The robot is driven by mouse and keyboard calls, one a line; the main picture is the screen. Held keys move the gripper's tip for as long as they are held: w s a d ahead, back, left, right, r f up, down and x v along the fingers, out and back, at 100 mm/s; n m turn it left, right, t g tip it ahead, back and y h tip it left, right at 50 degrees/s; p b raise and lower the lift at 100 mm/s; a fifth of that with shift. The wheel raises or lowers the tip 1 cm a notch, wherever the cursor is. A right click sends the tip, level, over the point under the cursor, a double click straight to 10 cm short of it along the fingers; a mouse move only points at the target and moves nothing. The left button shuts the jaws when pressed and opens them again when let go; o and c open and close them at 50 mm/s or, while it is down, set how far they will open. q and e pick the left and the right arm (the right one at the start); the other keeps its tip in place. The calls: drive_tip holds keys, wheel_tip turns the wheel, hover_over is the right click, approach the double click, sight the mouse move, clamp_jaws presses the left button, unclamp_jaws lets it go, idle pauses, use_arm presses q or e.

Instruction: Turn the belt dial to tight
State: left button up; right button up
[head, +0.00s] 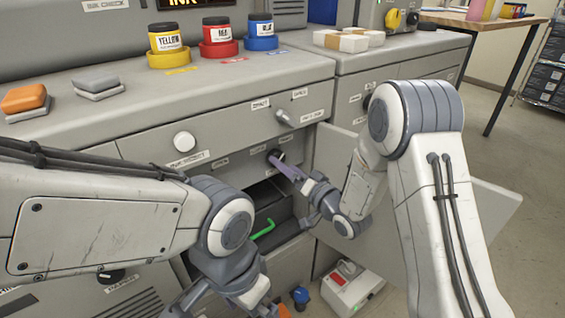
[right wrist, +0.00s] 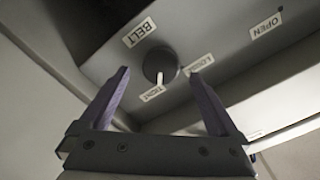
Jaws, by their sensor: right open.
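The belt dial (right wrist: 160,64) is a dark round knob on a grey panel, with a pale pointer mark on its lower side in the right wrist view. The BELT label (right wrist: 140,32) is beside it. The TIGHT label (right wrist: 152,93) lies just below it and the LOOSE label (right wrist: 199,64) to its right. The pointer mark appears to face the TIGHT side, but its exact setting is hard to tell. My right gripper (head: 279,163) is open, its purple fingers on either side of the dial; contact cannot be told. My left gripper (head: 230,297) is partly cut off at the bottom.
An open door (head: 470,208) stands right of the cabinet opening, which holds a green lever (head: 263,229). A white knob (head: 184,141) and a small lever (head: 284,118) are on the upper panel. Ink jars, including the red one (head: 217,31), stand on the counter. A red-switched box (head: 352,286) is below.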

sight(280, 154)
drive_tip(key=v, duration=0.7)
drive_tip(key=x, duration=1)
drive_tip(key=shift+n, duration=0.3)
drive_tip(key=shift+w+a, duration=0.1)
